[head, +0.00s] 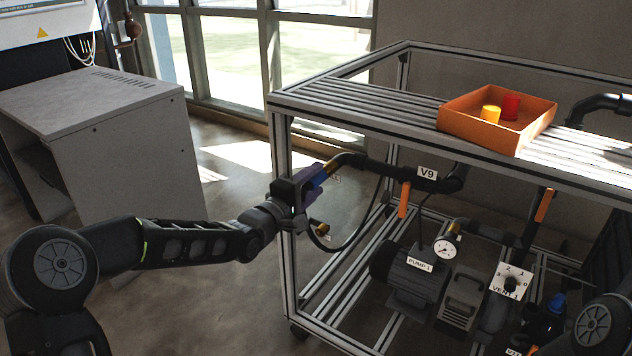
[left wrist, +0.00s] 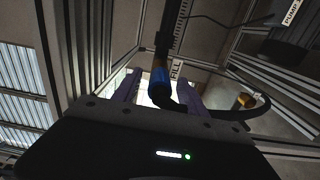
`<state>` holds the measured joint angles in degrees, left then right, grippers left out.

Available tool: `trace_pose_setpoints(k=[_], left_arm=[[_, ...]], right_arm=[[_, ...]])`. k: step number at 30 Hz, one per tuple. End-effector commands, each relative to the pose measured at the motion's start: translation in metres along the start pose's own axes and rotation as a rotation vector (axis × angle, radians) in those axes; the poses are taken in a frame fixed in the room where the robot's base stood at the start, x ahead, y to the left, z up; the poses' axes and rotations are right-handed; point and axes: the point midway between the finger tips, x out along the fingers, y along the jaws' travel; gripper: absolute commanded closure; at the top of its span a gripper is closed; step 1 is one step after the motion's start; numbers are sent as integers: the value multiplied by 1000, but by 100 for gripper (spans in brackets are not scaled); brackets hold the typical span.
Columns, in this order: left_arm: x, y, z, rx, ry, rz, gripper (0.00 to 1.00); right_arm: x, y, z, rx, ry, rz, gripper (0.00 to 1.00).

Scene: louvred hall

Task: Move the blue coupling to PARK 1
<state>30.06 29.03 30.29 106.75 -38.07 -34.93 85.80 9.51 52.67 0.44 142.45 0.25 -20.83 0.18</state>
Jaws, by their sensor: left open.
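The blue coupling (head: 319,179) sits at the end of a dark pipe, by a brass-coloured fitting (head: 331,167), at the frame's near left corner. It also shows in the left wrist view (left wrist: 160,82), with a black hose bending away from it. My left gripper (head: 308,176) is open around the coupling. In the left wrist view its purple fingers (left wrist: 159,92) stand on either side of the coupling; I cannot tell whether they touch it. A FILL label (left wrist: 176,69) is beside the pipe. I cannot make out a PARK 1 label. My right gripper is not in view.
The metal frame's post (head: 286,235) stands close to my left gripper. V9's orange handle (head: 404,200), the pump (head: 408,280) and the vent dial (head: 512,282) are to the right. An orange tray (head: 470,127) with red and yellow pieces is on top. A grey cabinet (head: 110,150) stands left.

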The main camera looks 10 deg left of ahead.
Motion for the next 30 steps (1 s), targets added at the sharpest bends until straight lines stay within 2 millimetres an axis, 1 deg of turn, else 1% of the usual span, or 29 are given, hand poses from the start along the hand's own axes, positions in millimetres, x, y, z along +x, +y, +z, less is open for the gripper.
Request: trace_pose_setpoints(k=[3, 6, 22, 23, 30], left_arm=[[6, 0, 0, -1, 0, 1, 50], [8, 0, 0, 0, 0, 1, 50], [8, 0, 0, 0, 0, 0, 50], [8, 0, 0, 0, 0, 0, 52], [8, 0, 0, 0, 0, 0, 71]], right_arm=[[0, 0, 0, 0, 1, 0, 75], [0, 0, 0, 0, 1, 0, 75], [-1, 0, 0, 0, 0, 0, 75], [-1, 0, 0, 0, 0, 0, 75], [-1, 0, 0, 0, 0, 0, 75]])
